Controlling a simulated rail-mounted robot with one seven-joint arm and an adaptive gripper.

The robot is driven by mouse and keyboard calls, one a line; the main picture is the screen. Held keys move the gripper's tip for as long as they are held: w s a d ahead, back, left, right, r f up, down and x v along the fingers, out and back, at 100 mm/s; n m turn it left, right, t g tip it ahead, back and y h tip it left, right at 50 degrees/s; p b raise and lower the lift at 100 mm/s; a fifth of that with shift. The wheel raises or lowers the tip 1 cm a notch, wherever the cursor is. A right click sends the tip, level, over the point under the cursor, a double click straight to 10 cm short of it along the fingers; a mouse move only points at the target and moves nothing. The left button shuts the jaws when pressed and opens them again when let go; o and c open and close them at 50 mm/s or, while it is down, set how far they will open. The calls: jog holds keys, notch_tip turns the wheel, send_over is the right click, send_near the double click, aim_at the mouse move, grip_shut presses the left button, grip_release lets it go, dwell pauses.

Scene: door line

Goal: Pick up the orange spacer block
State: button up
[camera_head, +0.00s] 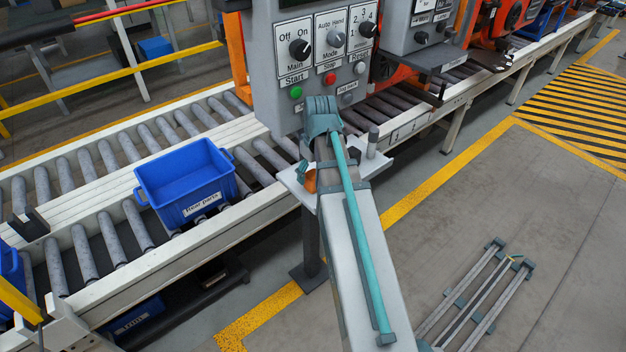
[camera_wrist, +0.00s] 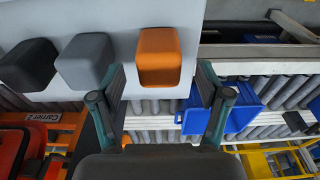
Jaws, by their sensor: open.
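The orange spacer block (camera_wrist: 159,52) sits on a pale shelf (camera_wrist: 112,20) in the wrist view, in line with the gap between my fingers. My gripper (camera_wrist: 161,84) is open, with one finger on each side of that gap and nothing held. I cannot tell the remaining distance to the block. In the head view a small part of the orange block (camera_head: 310,181) shows at the left edge of my arm, on the small white shelf (camera_head: 291,183). My arm hides most of the block and gripper there.
A grey block (camera_wrist: 86,62) and a black block (camera_wrist: 28,65) stand left of the orange one in the wrist view. A control panel (camera_head: 327,80) rises behind the shelf. A blue bin (camera_head: 187,190) rests on the roller conveyor (camera_head: 82,245). Floor at right is largely open.

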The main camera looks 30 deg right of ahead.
aim_at(313, 173)
jog(key=shift+w+f+p, duration=0.15)
jog(key=shift+f+p, duration=0.3)
jog(key=shift+f, duration=1.4)
jog(key=c, duration=1.3)
jog(key=shift+o, duration=0.2)
